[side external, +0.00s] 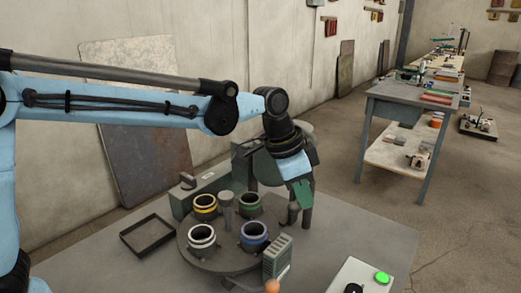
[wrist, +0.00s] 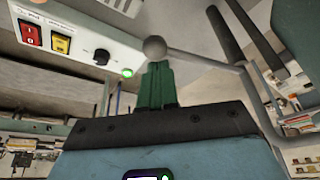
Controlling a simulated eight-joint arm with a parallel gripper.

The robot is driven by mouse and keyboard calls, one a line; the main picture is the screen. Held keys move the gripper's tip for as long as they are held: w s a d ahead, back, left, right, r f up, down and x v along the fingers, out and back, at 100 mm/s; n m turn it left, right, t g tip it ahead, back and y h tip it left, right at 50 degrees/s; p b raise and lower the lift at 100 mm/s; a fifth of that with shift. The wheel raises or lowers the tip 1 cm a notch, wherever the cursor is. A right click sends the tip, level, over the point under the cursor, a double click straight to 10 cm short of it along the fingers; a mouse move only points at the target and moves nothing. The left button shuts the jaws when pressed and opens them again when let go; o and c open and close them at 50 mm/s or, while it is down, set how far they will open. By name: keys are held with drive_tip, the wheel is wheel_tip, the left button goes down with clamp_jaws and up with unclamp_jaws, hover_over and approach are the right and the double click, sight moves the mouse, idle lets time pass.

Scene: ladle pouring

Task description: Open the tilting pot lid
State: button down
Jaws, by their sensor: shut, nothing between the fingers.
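My gripper (side external: 304,201) has green fingers that point down beside the dark grey pot assembly (side external: 268,168) at the back of the table. In the wrist view the fingers (wrist: 156,68) are together and hold nothing. A grey ball knob (wrist: 154,48) shows right at the fingertips, on a thin bar running right; I cannot tell whether they touch. The arm and gripper hide much of the pot, and I cannot make out how the lid stands.
A round turntable (side external: 203,258) carries several ringed cups, with a post at its middle. A black frame (side external: 147,236) lies left. A ribbed block (side external: 277,257), an orange ball (side external: 272,286) and a green-button box (side external: 367,279) stand in front. A switch panel (wrist: 80,40) shows close by.

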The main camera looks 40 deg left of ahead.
drive_tip(key=a+m+g, duration=0.1)
drive_tip(key=a+m, duration=0.3)
drive_tip(key=a, duration=0.3)
drive_tip(key=shift+s+h, duration=0.2)
drive_tip(key=shift+h, duration=0.2)
drive_tip(key=shift+a, duration=0.3)
drive_tip(key=d, duration=0.4)
drive_tip(key=w+v, duration=0.2)
drive_tip(key=v, duration=0.9)
drive_tip(key=s+a+f+n+t+y, duration=0.3)
drive_tip(key=s+a+f+n+t, duration=0.2)
drive_tip(key=s+a+f+n, duration=0.6)
drive_tip(key=s+f+n, duration=0.1)
drive_tip(key=s+n, duration=0.1)
drive_tip(key=s, duration=0.3)
drive_tip(key=shift+a+f+y, duration=0.3)
drive_tip(key=shift+a, duration=0.05)
